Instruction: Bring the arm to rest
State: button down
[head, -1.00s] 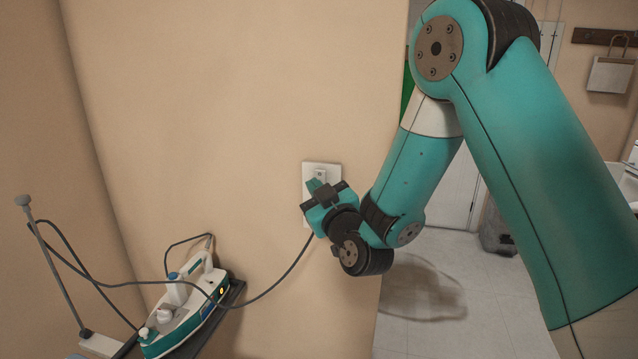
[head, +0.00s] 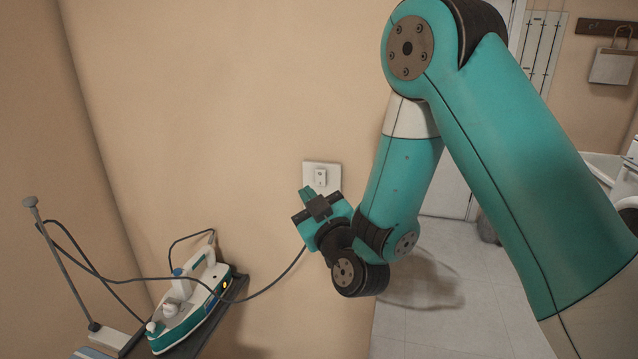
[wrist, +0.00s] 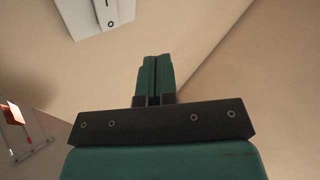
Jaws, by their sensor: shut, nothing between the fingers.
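My gripper (head: 306,193) is in front of the beige wall, just below the white wall switch plate (head: 310,176) in the head view. In the wrist view its two green fingers (wrist: 154,75) are together with nothing between them. The switch plate also shows at the top left of the wrist view (wrist: 88,14), apart from the fingertips. My arm reaches in from the right and bends down to the gripper.
An iron (head: 190,305) with an orange light rests on a dark narrow board (head: 222,318) at lower left. Its dark cord (head: 270,290) runs to behind my gripper. A thin grey pole (head: 62,262) stands at far left. Tiled floor (head: 455,320) lies right of the wall.

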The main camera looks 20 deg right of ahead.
jog(key=s+a+r+n+g+y, duration=0.1)
jog(key=s+a+n+g+y, duration=0.1)
jog(key=s+a+g+y, duration=0.55)
jog(key=s+d+g+h, duration=0.2)
jog(key=s+g, duration=0.4)
jog(key=s, duration=0.4)
jog(key=s+d+g+h+b, duration=0.1)
jog(key=s+d+g+h, duration=0.1)
jog(key=s+g, duration=0.4)
jog(key=s+h, duration=0.1)
jog(key=s, duration=0.4)
jog(key=shift+s+r+m+g, duration=0.25)
jog(key=shift+m+g, duration=0.1)
jog(key=shift+m, duration=0.05)
jog(key=shift+a+h, duration=0.1)
jog(key=shift+h, duration=0.15)
